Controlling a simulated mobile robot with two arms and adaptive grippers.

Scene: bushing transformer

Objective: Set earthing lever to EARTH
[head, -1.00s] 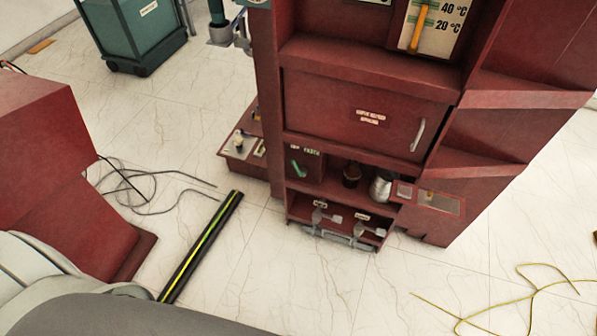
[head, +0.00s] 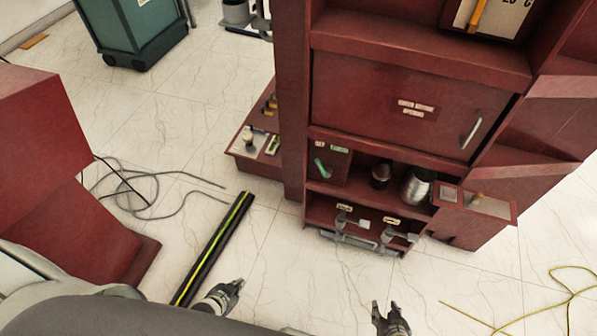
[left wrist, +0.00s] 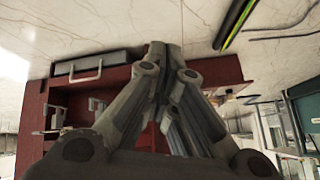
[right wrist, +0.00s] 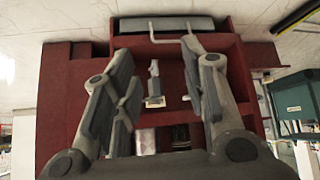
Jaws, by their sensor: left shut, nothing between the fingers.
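The green earthing lever (head: 320,168) sits tilted on a small red panel (head: 336,182) in the lower cabinet, below small labels. The label text is too small to read surely. My left gripper (head: 239,284) is shut and empty, low in front of the cabinet and apart from the lever. Its closed fingers (left wrist: 165,52) show in the left wrist view, covering part of the cabinet. My right gripper (head: 386,304) is further right, also apart from the cabinet. Its fingers (right wrist: 157,58) are spread and empty in the right wrist view.
Beside the lever panel stand a dark cylinder (head: 380,176) and a metal cylinder (head: 416,188). Below are grey handles (head: 344,217) and a drawer-like shelf. A black-yellow bar (head: 213,248) and grey cable (head: 150,197) lie on the floor left. Yellow wire (head: 563,290) lies right.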

